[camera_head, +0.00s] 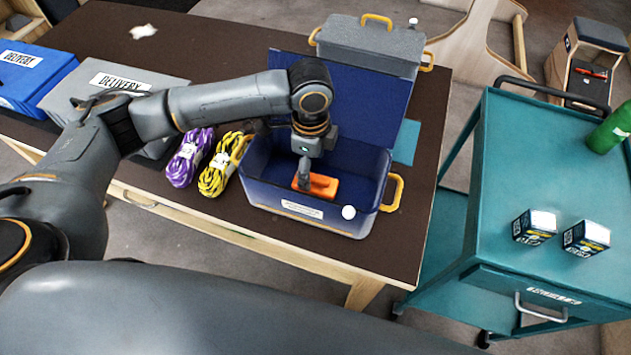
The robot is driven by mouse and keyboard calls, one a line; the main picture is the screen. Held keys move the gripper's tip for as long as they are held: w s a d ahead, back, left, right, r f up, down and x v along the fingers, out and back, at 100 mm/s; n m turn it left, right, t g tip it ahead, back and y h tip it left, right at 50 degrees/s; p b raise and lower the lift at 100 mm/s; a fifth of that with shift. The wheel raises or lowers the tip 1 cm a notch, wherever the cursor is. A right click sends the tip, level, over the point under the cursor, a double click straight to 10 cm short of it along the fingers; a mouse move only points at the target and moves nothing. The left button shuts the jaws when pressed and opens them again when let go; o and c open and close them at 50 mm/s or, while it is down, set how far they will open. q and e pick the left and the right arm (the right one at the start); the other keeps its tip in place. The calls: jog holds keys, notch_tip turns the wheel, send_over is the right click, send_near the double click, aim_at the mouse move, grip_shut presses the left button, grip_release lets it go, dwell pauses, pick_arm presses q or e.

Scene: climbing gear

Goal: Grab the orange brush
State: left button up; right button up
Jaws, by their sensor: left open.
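The orange brush (322,186) is inside the open blue box (270,187) on the dark table, near the box's front wall. My left arm reaches in from the left, over the box. My left gripper (304,184) points down into the box, with its fingers at the left part of the brush. The gripper is open; its fingers are small here, and I cannot tell whether they touch the brush. My right gripper is not in view.
Purple rope (190,157) and yellow rope (222,165) lie left of the box. A grey box (372,43) stands behind its raised lid (350,95). A teal cart (530,185) at the right carries two small cartons (535,227) and a green bottle (610,128).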

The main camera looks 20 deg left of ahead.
aim_at(315, 176)
pick_arm(q)
jog(key=shift+w+f, duration=0.1)
jog(key=shift+f, duration=0.5)
jog(key=shift+w+f, duration=0.1)
jog(key=shift+f, duration=0.5)
jog(key=f, duration=0.3)
jog(key=f+p, duration=0.1)
jog(key=shift+d+f, duration=0.15)
jog(key=shift+d, duration=0.2)
jog(key=shift+f, duration=0.2)
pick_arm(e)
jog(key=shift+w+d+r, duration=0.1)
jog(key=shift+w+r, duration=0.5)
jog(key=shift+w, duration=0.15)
pick_arm(q)
jog(key=shift+c, duration=0.9)
jog(key=c, duration=1.1)
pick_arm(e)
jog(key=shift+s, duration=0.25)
